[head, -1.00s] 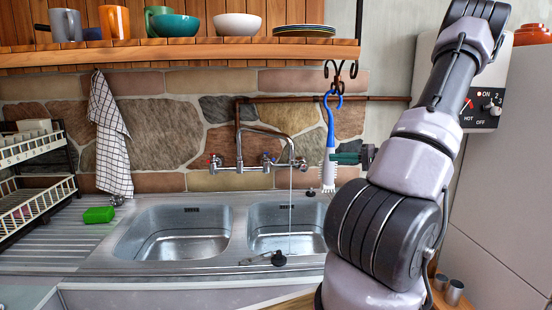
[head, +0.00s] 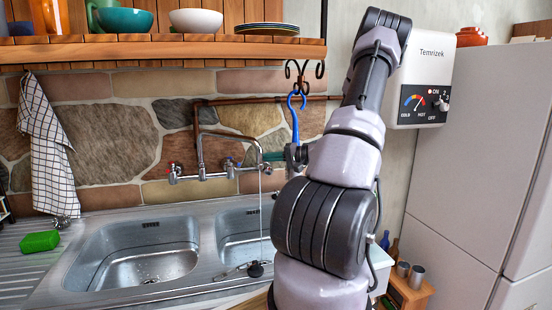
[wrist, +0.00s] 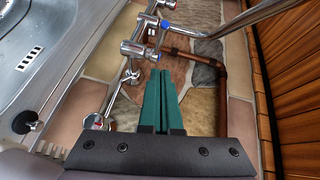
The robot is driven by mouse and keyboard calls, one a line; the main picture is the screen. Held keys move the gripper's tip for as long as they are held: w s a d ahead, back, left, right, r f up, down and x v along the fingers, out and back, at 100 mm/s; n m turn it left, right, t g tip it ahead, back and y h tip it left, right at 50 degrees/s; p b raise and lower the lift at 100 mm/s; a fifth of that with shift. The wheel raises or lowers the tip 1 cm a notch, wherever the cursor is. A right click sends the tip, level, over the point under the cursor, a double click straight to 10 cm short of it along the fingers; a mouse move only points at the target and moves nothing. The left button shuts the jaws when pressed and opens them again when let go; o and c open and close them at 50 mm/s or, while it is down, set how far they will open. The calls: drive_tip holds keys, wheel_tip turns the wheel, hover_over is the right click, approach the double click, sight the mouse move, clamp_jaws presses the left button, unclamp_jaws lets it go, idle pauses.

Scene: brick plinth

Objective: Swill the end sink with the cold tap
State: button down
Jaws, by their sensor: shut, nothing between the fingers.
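A chrome mixer tap on the stone wall has a red-marked handle (head: 173,173) at left and a blue-marked cold handle (head: 231,166) at right. The blue mark also shows in the wrist view (wrist: 165,24). A thin stream of water (head: 261,215) falls from the spout over the right basin (head: 232,235). The left basin (head: 135,258) lies beside it with no stream over it. My gripper (head: 267,156) is just right of the cold handle. In the wrist view its green fingers (wrist: 159,75) are shut and empty, tips just short of the chrome tap body.
A blue brush (head: 295,112) hangs from a hook, partly behind my arm. The wooden shelf (head: 170,52) with bowls runs above. A green sponge (head: 40,241) and checked towel (head: 45,145) are left. A water heater (head: 420,75) hangs at right. A black plug (head: 256,269) lies at the front edge.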

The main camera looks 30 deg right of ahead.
drive_tip(key=shift+w+a+f, duration=0.2)
drive_tip(key=shift+w+a, duration=0.1)
drive_tip(key=shift+a, duration=0.6)
drive_tip(key=shift+w+a+f, duration=0.15)
drive_tip(key=shift+w+a, duration=0.1)
drive_tip(key=shift+a, duration=0.7)
drive_tip(key=shift+w+a+f, duration=0.2)
drive_tip(key=shift+w+a, duration=0.1)
drive_tip(key=shift+a, duration=0.6)
drive_tip(key=shift+s+a, duration=0.25)
drive_tip(key=shift+a, duration=1)
